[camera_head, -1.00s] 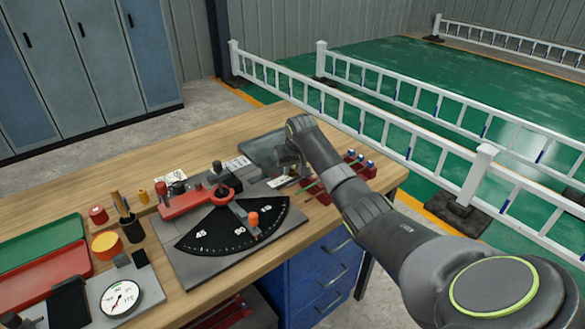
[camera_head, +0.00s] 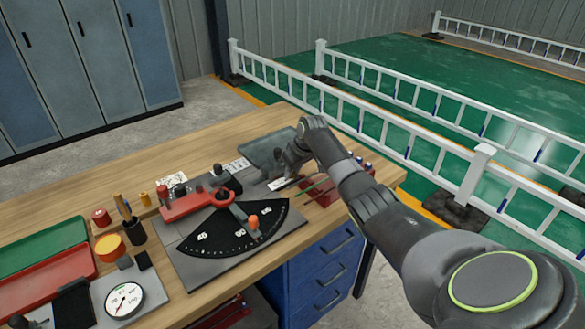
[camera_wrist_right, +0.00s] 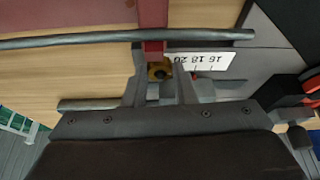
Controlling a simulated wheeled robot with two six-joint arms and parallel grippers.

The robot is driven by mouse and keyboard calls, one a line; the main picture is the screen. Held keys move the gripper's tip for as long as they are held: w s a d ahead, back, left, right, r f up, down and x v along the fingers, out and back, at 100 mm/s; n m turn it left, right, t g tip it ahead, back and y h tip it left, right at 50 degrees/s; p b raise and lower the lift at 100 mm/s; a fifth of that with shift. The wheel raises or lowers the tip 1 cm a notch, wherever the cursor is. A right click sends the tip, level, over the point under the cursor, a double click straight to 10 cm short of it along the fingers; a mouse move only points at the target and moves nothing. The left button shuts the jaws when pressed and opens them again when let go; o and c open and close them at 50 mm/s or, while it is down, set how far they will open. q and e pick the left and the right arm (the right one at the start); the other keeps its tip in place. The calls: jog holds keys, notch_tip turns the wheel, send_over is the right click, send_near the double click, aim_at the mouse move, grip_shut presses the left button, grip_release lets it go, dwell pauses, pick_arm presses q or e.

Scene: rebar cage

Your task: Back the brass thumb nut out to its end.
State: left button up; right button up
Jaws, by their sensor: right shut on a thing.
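The brass thumb nut (camera_wrist_right: 159,71) shows in the right wrist view, at the end of a red bar (camera_wrist_right: 152,20) and beside a white scale strip (camera_wrist_right: 200,61) with printed numbers. My right gripper (camera_wrist_right: 160,80) has its two fingers on either side of the nut and is shut on it. In the head view, my right gripper (camera_head: 290,160) is low over the far right part of the bench, and the nut cannot be made out there. The nut's thread and how far it has travelled are hidden. My left gripper is not in view.
A red lever fixture with a black graduated sector (camera_head: 235,232) stands left of the right gripper. A red rack (camera_head: 325,190) lies close to its right. A round gauge (camera_head: 124,300) and red and green trays (camera_head: 40,245) are at the left. Bare wood lies behind.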

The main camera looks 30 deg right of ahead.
jog(key=shift+d+n+y+b, duration=0.15)
jog(key=shift+n+y+b, duration=0.25)
jog(key=shift+n, duration=0.5)
jog(key=shift+w+d+f+n+y+b, duration=0.15)
jog(key=shift+n+y+b, duration=0.15)
jog(key=shift+n+b, duration=0.55)
jog(key=n+g+y+b, duration=0.1)
jog(key=n+b, duration=0.3)
jog(key=shift+w+n+g+y+b, duration=0.1)
jog(key=shift+n+g+y+b, duration=0.25)
jog(key=shift+n+b, duration=0.7)
jog(key=shift+r, duration=0.2)
jog(key=o, duration=1)
jog(key=b+v, duration=0.1)
jog(key=v, duration=1.6)
jog(key=shift+d+r, duration=0.15)
